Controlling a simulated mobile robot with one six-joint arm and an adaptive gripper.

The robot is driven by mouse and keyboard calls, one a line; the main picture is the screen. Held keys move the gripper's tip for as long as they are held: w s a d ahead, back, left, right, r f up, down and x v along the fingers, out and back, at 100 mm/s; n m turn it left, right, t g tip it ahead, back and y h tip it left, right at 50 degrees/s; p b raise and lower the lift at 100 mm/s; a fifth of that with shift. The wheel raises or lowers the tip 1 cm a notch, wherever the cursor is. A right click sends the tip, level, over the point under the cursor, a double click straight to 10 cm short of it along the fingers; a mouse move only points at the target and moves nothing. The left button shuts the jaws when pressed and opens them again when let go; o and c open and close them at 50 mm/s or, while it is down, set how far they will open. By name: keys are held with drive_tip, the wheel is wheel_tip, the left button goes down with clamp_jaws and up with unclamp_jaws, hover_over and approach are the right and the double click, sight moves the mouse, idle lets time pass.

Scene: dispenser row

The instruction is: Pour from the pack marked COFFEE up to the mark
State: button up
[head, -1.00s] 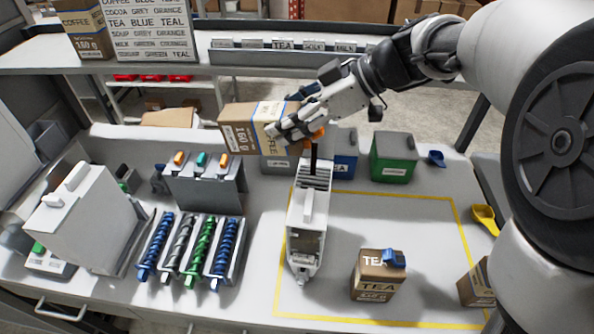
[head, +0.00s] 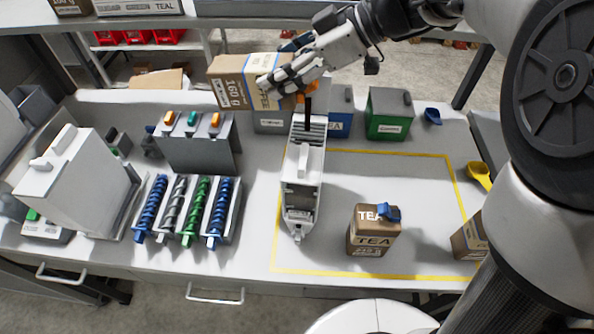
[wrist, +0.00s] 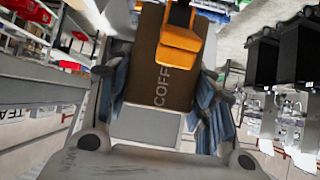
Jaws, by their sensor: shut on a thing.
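The brown pack marked COFFEE (head: 232,84) is held on its side by my gripper (head: 281,84), above the white narrow dispenser (head: 303,185). In the wrist view the pack (wrist: 165,80) shows the letters "COFF", with the blue-grey fingers on both sides of it. Its orange spout (wrist: 182,45) shows at the top there. In the head view a dark narrow vertical strip (head: 308,108) runs from the spout to the dispenser's top; it looks like a stream of contents. The fill level and the mark cannot be made out.
A TEA pack (head: 373,232) with a blue spout stands inside the yellow outline, right of the dispenser. Another brown pack (head: 468,238) stands farther right. A green bin (head: 388,115) and blue bin (head: 341,118) stand behind.

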drive_tip(key=shift+d+f+y+b, duration=0.25)
drive_tip(key=shift+y+b, duration=0.35)
drive_tip(key=shift+b, duration=2.25)
idle(2.3)
drive_tip(key=shift+d+f+y+b, duration=0.2)
drive_tip(key=shift+f+y+b, duration=0.05)
drive_tip(key=shift+y+b, duration=0.2)
idle(2.4)
